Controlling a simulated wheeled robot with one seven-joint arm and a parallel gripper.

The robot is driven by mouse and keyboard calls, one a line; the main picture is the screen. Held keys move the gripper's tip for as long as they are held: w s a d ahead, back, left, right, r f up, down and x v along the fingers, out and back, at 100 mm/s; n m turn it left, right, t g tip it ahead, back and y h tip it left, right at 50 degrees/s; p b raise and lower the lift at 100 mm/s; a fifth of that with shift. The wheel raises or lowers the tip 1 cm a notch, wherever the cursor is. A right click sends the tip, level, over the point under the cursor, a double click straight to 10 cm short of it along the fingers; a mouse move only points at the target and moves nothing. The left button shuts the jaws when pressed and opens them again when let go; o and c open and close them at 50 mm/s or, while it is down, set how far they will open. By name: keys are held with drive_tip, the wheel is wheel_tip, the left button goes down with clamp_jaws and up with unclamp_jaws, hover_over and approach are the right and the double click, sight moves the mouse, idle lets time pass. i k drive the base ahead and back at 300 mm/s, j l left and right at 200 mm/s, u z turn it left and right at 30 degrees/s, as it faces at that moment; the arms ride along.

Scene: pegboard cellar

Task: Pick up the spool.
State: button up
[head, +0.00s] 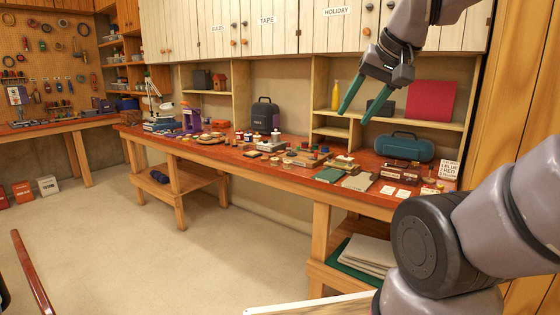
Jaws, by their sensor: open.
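My gripper (353,116) hangs in the air at the upper right, in front of the shelves above the red-topped workbench (230,160). Its two green fingers are apart and point down to the left, with nothing between them. I cannot say for sure which thing is the spool. Several small round coloured items (291,153) stand on the middle of the bench, too small to tell apart. A dark blue rounded thing (159,177) lies on the low shelf under the bench. My gripper touches none of these.
A teal case (404,146) stands at the bench's right, with boxes and cards in front. A dark case (265,114) stands farther back. Cabinets (270,28) hang above. A red rail (33,275) is at lower left. The floor (140,240) before the bench is largely clear.

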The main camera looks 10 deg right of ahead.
sight(274, 159)
drive_tip(key=i+j+z, duration=0.1)
drive_tip(key=i, duration=0.4)
drive_tip(key=i+j, duration=0.25)
drive_tip(key=i, duration=0.25)
drive_tip(key=i+j+z, duration=0.15)
drive_tip(key=i, duration=0.35)
drive_tip(key=i+j, duration=0.3)
drive_tip(key=i, duration=0.2)
drive_tip(key=z, duration=0.05)
